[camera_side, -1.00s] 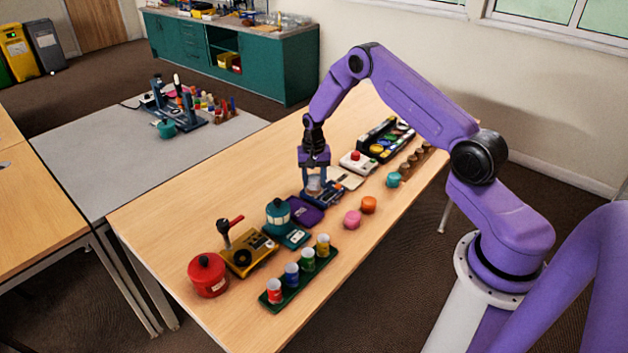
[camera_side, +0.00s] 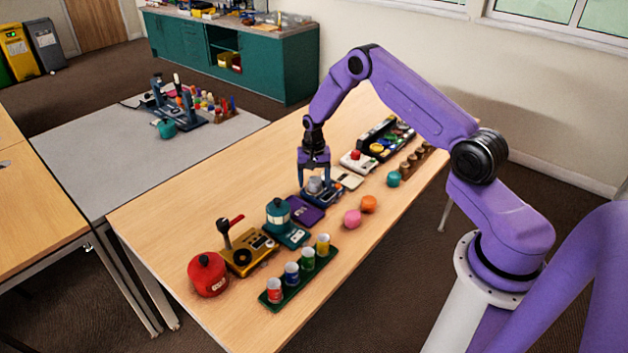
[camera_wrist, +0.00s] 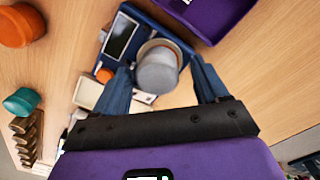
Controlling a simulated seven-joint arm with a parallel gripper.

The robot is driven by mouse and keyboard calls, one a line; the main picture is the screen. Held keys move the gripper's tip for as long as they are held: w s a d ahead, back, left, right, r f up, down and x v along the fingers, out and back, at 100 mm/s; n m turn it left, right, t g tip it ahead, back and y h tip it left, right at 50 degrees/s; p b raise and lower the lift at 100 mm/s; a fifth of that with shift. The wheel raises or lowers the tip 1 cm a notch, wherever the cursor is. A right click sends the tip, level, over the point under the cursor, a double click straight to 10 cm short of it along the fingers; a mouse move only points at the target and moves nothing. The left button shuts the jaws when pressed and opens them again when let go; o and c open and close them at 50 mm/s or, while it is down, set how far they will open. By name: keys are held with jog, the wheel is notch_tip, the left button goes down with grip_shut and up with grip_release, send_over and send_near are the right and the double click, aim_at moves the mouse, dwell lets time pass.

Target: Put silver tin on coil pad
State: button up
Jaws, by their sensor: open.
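The silver tin (camera_side: 315,184) stands on a blue device, and it also shows in the wrist view (camera_wrist: 156,72). The blue device (camera_wrist: 145,20) has a dark screen and an orange knob, and a pale round rim shows around the tin's far side. This device looks like the coil pad, but I cannot be sure. My gripper (camera_side: 314,180) is open, with one blue finger on each side of the tin. In the wrist view the fingers (camera_wrist: 162,84) stand apart with gaps beside the tin. The tin's underside is hidden.
A purple tray (camera_side: 305,212) lies just left of the device. Orange (camera_side: 368,204) and pink (camera_side: 352,218) pieces lie in front. Bare table lies behind the device.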

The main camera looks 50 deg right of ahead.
aim_at(313, 180)
notch_tip(313, 180, up, 12)
jog(key=s+a+r+n, duration=0.5)
jog(key=s+a+r, duration=0.15)
jog(key=a, duration=0.35)
jog(key=s+a+r+n, duration=0.5)
jog(key=s+a, duration=0.3)
jog(key=a, duration=0.2)
jog(key=s+r+n, duration=0.1)
jog(key=s+n, duration=0.4)
jog(key=s, duration=0.7)
jog(key=s+r+n, duration=0.2)
jog(key=s+n, duration=0.4)
jog(key=s, duration=0.6)
jog(key=shift+s+a+r+n, duration=0.15)
jog(key=shift+s+r+n, duration=0.1)
jog(key=shift+r+n, duration=0.05)
